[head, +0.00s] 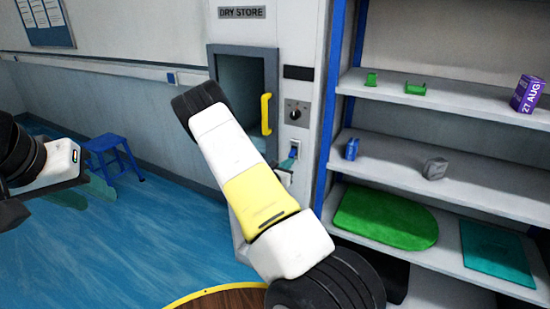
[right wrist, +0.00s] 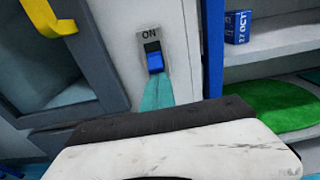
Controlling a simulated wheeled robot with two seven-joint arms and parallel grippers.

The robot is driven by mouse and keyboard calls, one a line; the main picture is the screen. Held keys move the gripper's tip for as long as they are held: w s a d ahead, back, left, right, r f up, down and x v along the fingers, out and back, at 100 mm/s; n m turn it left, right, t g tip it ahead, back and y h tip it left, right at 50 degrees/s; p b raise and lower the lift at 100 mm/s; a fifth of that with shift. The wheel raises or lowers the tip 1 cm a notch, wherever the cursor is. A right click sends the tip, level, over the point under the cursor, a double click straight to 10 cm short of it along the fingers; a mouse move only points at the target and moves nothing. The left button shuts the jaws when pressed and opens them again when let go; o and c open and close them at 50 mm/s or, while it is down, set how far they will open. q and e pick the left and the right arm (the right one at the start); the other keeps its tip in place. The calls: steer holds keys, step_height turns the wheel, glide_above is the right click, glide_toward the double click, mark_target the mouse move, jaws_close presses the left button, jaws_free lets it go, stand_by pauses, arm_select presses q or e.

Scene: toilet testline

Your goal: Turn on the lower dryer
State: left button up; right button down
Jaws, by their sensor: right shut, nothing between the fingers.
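The dryer cabinet (head: 226,62) stands mid-view under a "DRY STORE" label (head: 242,12). Its recessed dark door has a yellow handle (head: 266,114). In the right wrist view, a blue rocker switch (right wrist: 155,62) sits in a grey plate marked "ON" (right wrist: 149,36); I cannot tell its setting. My right gripper (right wrist: 158,92) is shut and empty, its teal fingers just below the switch; contact is unclear. In the head view the right gripper (head: 290,158) is partly behind my right arm. My left gripper (head: 86,192) is open and empty at far left.
A blue stool (head: 110,150) stands on the blue floor behind my left gripper. White shelves (head: 470,105) at right hold small boxes, a green mat (head: 385,215) and a teal mat (head: 495,252).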

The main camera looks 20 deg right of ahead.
mark_target(291, 155)
step_height(291, 155, up, 3)
steer(key=g+y, duration=0.2)
steer(key=y, duration=0.1)
steer(key=shift+s+a+f+g+y, duration=0.15)
steer(key=shift+f+g+y, duration=0.05)
steer(key=shift+g+y, duration=0.1)
steer(key=shift+a+f+g, duration=0.1)
steer(key=shift+g, duration=0.2)
steer(key=shift+r, duration=0.8)
